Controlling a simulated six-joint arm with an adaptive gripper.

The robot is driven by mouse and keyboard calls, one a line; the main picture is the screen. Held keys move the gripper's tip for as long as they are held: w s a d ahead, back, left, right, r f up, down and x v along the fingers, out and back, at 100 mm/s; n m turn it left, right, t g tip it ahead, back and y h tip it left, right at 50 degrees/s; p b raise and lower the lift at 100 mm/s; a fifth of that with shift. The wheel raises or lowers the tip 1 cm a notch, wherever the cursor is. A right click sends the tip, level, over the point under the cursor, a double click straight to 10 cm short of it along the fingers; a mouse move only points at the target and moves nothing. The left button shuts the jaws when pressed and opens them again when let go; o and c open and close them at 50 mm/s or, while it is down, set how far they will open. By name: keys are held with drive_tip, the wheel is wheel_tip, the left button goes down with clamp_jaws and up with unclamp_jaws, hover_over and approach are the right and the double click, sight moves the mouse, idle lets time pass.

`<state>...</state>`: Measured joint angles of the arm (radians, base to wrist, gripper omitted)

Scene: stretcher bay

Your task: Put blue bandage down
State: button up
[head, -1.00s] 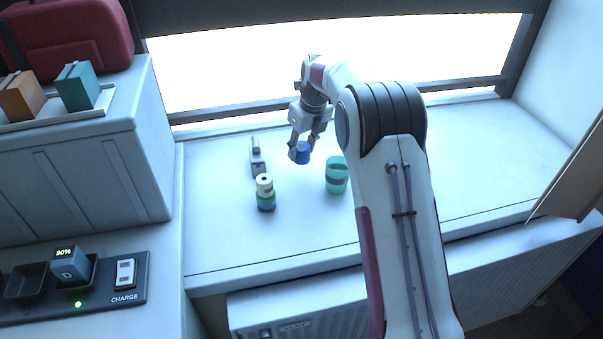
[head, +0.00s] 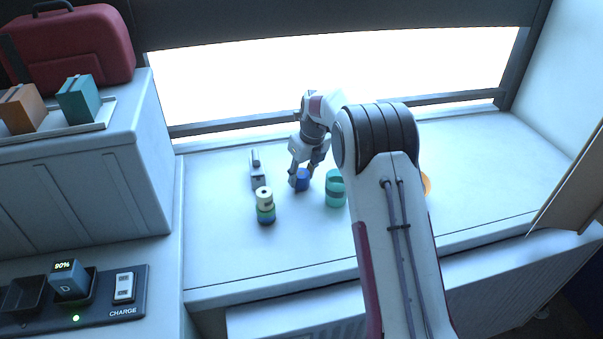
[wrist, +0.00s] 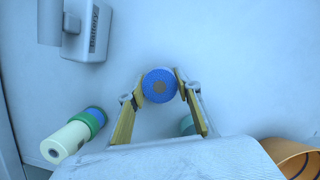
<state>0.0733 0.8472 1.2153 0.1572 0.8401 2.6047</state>
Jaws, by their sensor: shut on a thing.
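The blue bandage (head: 303,180) is a short blue roll. In the wrist view the blue bandage (wrist: 160,86) shows its round end between the two fingers. My gripper (head: 300,176) is shut on it, and in the wrist view the fingertips of my gripper (wrist: 159,84) press on both sides. The bandage is upright, at or just above the white counter (head: 225,250). I cannot tell whether it touches the surface. It is between a stack of rolls and a teal cup-like roll.
A stack of cream, green and blue rolls (head: 265,205) stands to the left. A teal roll (head: 336,188) stands close on the right. The counter front is clear.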

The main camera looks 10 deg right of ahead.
sight(305, 177)
drive_tip(key=shift+f, duration=0.1)
drive_tip(key=o, duration=1.1)
drive_tip(key=v, duration=0.7)
drive_tip(key=shift+r, duration=0.35)
drive_tip(key=shift+s, duration=0.1)
